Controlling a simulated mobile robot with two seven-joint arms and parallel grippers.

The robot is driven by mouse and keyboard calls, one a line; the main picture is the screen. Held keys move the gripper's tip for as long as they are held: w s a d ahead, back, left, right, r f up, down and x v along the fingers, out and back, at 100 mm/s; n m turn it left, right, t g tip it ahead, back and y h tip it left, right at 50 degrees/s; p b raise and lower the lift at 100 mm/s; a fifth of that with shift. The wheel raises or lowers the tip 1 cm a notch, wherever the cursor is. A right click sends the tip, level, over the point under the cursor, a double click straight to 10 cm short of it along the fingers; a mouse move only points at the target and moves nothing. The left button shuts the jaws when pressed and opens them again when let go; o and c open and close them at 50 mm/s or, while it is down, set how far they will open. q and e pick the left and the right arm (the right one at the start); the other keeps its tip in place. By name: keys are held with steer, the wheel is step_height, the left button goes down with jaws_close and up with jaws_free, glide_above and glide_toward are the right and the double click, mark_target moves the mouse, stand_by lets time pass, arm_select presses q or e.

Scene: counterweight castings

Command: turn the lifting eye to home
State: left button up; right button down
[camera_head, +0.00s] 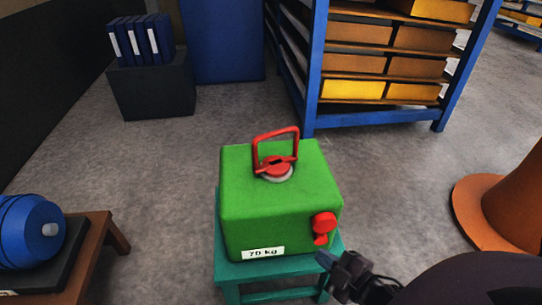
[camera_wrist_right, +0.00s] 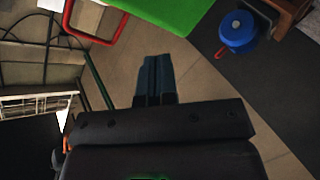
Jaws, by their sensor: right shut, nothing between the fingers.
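The green counterweight casting (camera_head: 265,210) carries a "70 kg" label and stands on a teal stool (camera_head: 285,270). The red lifting eye (camera_head: 275,150) stands upright on the casting's top, on a red hub with a pale ring. A red knob (camera_head: 323,222) sits low on the casting's right side. My right gripper (camera_head: 328,262) is shut and empty, right of the casting and below the knob, apart from the lifting eye. In the right wrist view its fingers (camera_wrist_right: 156,80) are together; the green casting (camera_wrist_right: 180,12) and red lifting eye (camera_wrist_right: 92,38) show beyond. My left gripper is out of view.
A blue rounded object (camera_head: 30,230) rests on a low brown table (camera_head: 95,262) at the left. Blue binders (camera_head: 140,40) stand on a dark block (camera_head: 152,88). A blue shelf rack (camera_head: 318,70) stands behind. An orange cone (camera_head: 505,210) is at the right.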

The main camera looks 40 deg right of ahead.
steer(key=w+d+r+n+y+p, duration=0.1)
steer(key=w+r+n+y+p, duration=0.1)
steer(key=w+n, duration=0.2)
steer(key=w+d+r+n+t+y+p, duration=0.1)
steer(key=w+d+r+n+y+p, duration=0.1)
steer(key=w+r+n, duration=0.1)
steer(key=w+d+r+n+y+p, duration=0.1)
steer(key=w+r+n+y, duration=0.1)
steer(key=w+n, duration=0.3)
steer(key=shift+w+d+r+n+p, duration=0.1)
steer(key=shift+w+r+n+p, duration=0.15)
steer(key=shift+w, duration=0.25)
steer(key=shift+w+d+r+n+p, duration=0.1)
steer(key=shift+w+r+n+p, duration=0.05)
steer(key=shift+w+r, duration=0.3)
steer(key=b+x, duration=0.1)
steer(key=x, duration=0.8)
steer(key=shift+w+f, duration=0.1)
steer(key=shift+w, duration=0.15)
steer(key=shift+w+d+f+b, duration=0.1)
steer(key=shift+w+d+b, duration=0.35)
steer(key=shift+w, duration=0.55)
steer(key=shift+w+d, duration=0.35)
steer(key=shift+w, duration=0.35)
steer(key=shift+r, duration=0.2)
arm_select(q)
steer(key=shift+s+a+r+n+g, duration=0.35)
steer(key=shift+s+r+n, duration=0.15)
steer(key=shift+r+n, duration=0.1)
